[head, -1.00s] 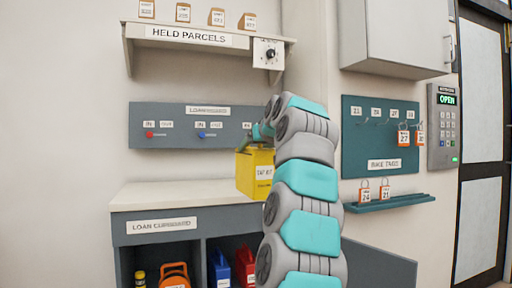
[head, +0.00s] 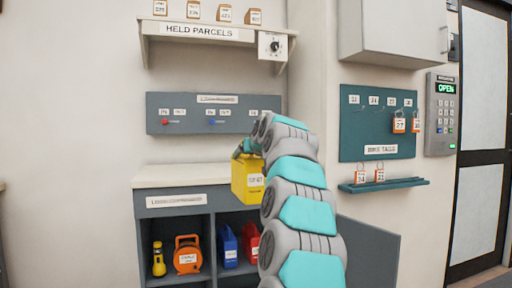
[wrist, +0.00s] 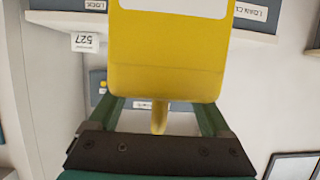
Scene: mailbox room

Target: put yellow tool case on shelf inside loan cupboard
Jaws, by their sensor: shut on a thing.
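The yellow tool case (head: 246,183) hangs upright from my gripper (head: 246,150) in the head view, in front of the right part of the loan cupboard's top. In the wrist view the yellow case (wrist: 166,65) fills the upper middle, and my gripper (wrist: 160,120) is shut on its handle. The loan cupboard (head: 172,200) is grey with a pale top. Its front is open, and its door (head: 372,250) stands swung out to the right. My arm hides part of its right side.
Inside the cupboard are a yellow torch (head: 158,259), an orange reel (head: 187,254), a blue case (head: 227,246) and a red case (head: 251,242). The held parcels shelf (head: 200,31) and key board (head: 210,113) are above. A tag board (head: 378,122) hangs at right.

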